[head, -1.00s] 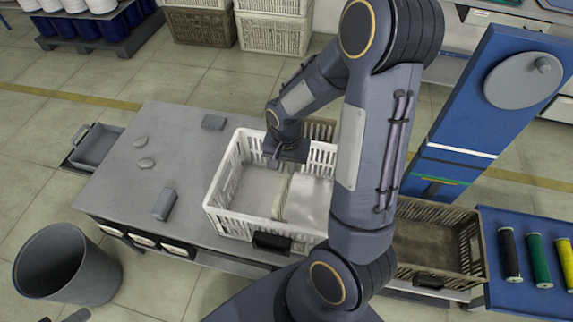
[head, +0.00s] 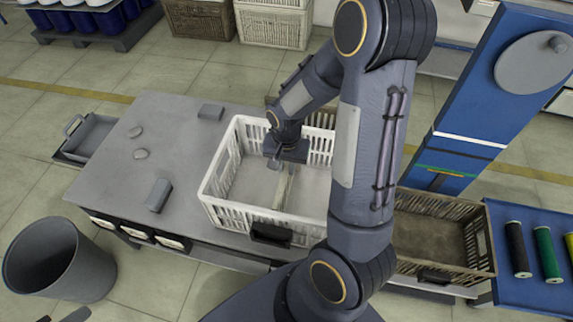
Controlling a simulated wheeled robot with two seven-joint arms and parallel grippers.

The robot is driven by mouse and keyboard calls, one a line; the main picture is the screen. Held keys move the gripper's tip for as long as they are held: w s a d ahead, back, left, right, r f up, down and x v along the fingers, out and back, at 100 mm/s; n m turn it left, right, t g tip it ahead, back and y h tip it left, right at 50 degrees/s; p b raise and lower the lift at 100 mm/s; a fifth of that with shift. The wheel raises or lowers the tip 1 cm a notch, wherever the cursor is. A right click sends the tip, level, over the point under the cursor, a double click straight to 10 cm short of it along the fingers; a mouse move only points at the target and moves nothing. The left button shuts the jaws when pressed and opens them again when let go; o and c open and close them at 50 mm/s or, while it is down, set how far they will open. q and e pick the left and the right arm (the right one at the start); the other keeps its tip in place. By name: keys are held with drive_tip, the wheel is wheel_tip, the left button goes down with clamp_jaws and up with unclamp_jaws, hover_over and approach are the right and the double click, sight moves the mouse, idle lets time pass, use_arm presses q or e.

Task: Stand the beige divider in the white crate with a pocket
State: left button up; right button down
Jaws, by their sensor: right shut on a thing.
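The white crate (head: 222,212) stands on the grey table, its inside partly hidden by my right arm. The beige divider (head: 281,189) shows as a thin upright strip inside the crate, running front to back near its middle. My right gripper (head: 287,163) is over the crate and shut on the top of the divider. Whether the divider's lower edge touches the crate floor I cannot tell. A pocket on the divider cannot be made out. My left gripper is not in view.
A brown crate (head: 432,270) stands to the right of the white one, beside a blue bench with several spools (head: 517,250). The grey table (head: 178,122) has small grey blocks and two pebble-like pieces on its left. A grey bin (head: 60,262) stands at the lower left.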

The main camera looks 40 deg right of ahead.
drive_tip(key=shift+f+b, duration=1.05)
drive_tip(key=shift+f, duration=0.1)
drive_tip(key=shift+r, duration=0.1)
drive_tip(key=c, duration=1.3)
unclamp_jaws()
drive_tip(key=shift+r+p, duration=0.8)
drive_tip(key=shift+r, duration=3.1)
drive_tip(key=shift+r, duration=0.1)
